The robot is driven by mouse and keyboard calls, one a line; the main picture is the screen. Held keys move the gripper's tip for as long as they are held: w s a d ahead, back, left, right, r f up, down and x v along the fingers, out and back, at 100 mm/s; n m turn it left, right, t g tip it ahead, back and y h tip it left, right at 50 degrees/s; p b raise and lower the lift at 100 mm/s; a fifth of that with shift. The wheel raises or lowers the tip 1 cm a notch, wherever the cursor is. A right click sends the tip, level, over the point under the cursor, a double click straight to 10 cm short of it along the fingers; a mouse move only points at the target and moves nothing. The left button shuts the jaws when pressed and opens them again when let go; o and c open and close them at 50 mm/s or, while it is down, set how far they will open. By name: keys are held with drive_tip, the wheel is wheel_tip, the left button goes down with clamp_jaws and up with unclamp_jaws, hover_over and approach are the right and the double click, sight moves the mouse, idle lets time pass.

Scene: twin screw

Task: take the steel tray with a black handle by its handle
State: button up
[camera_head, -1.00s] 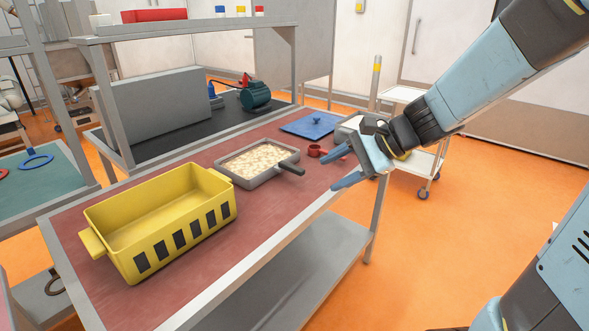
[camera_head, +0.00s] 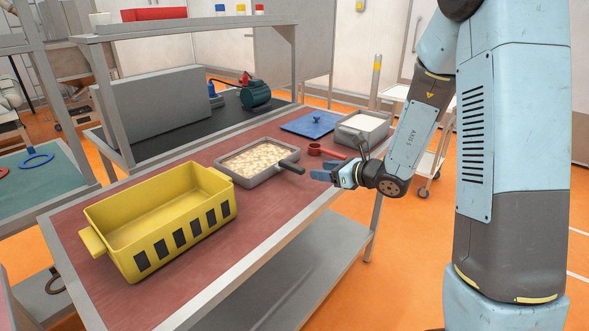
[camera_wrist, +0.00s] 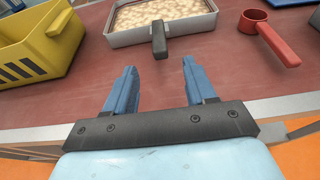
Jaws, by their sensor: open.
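The steel tray (camera_head: 239,178) sits on the red bench top and holds a pale, lumpy filling. Its black handle (camera_head: 291,167) points toward the bench's front edge. In the wrist view the tray (camera_wrist: 128,40) is at the top and the handle (camera_wrist: 159,40) points down toward my gripper. My gripper (camera_head: 318,171) is open and empty, just off the handle's end. In the wrist view the two blue fingers of my gripper (camera_wrist: 158,72) stand apart, and the handle's tip lies between their lines, ahead of them and not touched.
A yellow bin (camera_head: 150,232) stands left of the tray. A red scoop (camera_head: 318,149) lies to the right, its handle near my gripper. A blue lid (camera_head: 311,124) and a grey container (camera_head: 362,129) are farther back. The bench's front strip is clear.

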sight(293, 165)
drive_tip(key=x, duration=1.2)
drive_tip(key=shift+w+a+f, duration=0.2)
drive_tip(key=shift+a, duration=0.1)
drive_tip(key=shift+c, duration=0.4)
drive_tip(key=c, duration=0.6)
drive_tip(key=shift+o, duration=0.4)
clamp_jaws()
idle(0.7)
drive_tip(key=shift+w+r, duration=0.1)
drive_tip(key=shift+r, duration=2)
idle(0.3)
